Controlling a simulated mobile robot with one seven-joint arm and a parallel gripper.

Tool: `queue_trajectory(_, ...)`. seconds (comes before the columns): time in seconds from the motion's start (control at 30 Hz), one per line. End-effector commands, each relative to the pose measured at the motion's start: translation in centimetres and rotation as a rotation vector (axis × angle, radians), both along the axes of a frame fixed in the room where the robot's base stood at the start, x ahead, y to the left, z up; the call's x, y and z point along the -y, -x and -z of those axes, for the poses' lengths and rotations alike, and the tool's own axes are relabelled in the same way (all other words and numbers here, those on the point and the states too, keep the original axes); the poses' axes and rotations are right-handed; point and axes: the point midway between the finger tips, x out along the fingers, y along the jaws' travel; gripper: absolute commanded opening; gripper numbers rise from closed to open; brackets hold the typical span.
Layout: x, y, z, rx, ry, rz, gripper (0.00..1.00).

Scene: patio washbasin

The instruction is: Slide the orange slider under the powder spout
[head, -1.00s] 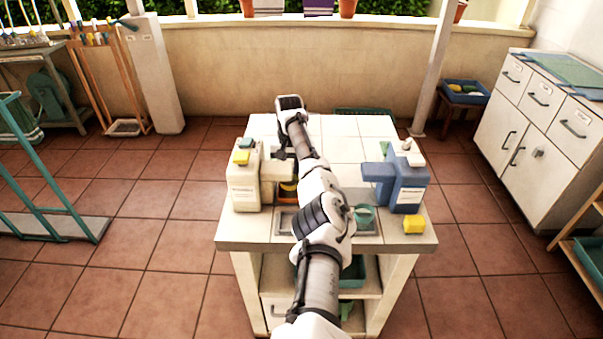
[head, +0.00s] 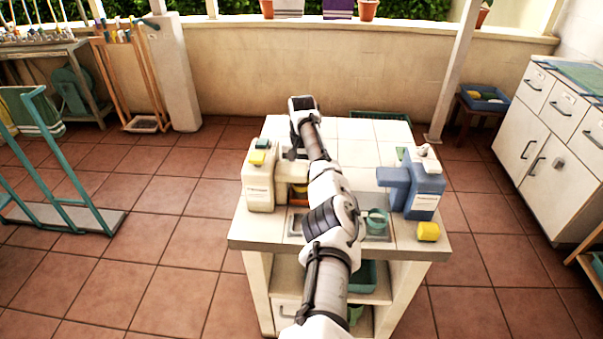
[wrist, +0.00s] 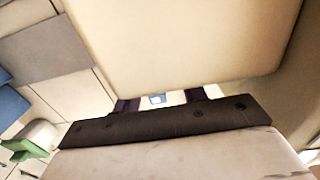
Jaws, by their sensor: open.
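A cream dispenser (head: 260,187) with a spout stands on the left of the washbasin counter; its label is too small to read. A small orange piece (head: 298,202), likely the orange slider, shows low beneath that spout, with a yellow part (head: 300,188) above it. My arm hides part of this area. My gripper (head: 292,154) hangs down behind the dispenser's spout, close to it. In the wrist view my gripper (wrist: 160,100) is open, its dark fingers apart with nothing clearly between them. A large cream surface (wrist: 185,45) fills the wrist view just beyond the fingers.
A blue dispenser (head: 424,190) stands on the counter's right, with a teal cup (head: 376,221) by the basin and a yellow block (head: 428,231) at the front right corner. The tiled counter (head: 365,130) is clear at the back.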

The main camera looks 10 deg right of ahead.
Motion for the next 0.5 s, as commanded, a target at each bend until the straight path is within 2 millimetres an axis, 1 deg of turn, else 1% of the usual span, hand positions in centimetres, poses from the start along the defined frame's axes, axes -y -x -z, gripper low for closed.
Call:
queue_trajectory(0.07,0.0,-0.1,-1.1,0.004,-0.001,-0.001,0.42)
queue_trajectory(0.17,-0.1,-0.1,-3.1,0.006,0.001,-0.001,0.42)
queue_trajectory(0.4,-0.1,-0.1,-8.7,0.004,0.001,0.000,0.42)
queue_trajectory(0.5,-0.2,-0.1,-10.5,0.002,-0.002,-0.002,0.42)
